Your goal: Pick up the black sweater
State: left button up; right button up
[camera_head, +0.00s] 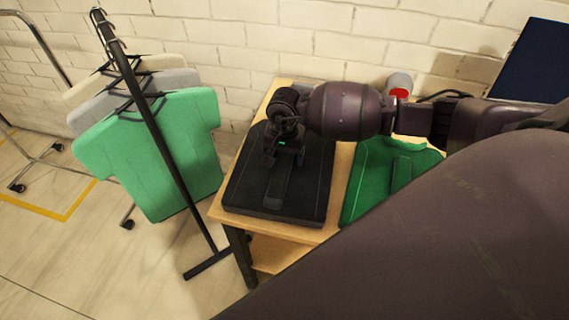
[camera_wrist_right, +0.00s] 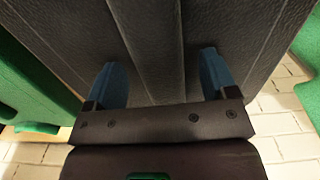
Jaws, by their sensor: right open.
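The black sweater (camera_head: 308,180) lies folded on the left part of a wooden table in the head view, with a raised strip along its middle. My right gripper (camera_head: 272,160) is over its upper left part, and my wrist covers some of the far end. In the right wrist view, the two blue fingers of my right gripper (camera_wrist_right: 158,75) are apart, one on each side of the strip of the black sweater (camera_wrist_right: 150,30). I cannot tell whether the fingers touch the fabric. My left gripper is not in view.
A folded green garment (camera_head: 372,180) lies right of the sweater on the wooden table (camera_head: 222,210). A rack (camera_head: 150,120) with hanging green (camera_head: 175,150), grey and beige shirts stands at left. A white cylinder with red (camera_head: 399,85) stands behind. A brick wall closes the back.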

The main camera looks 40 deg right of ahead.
jog(key=c, duration=1.4)
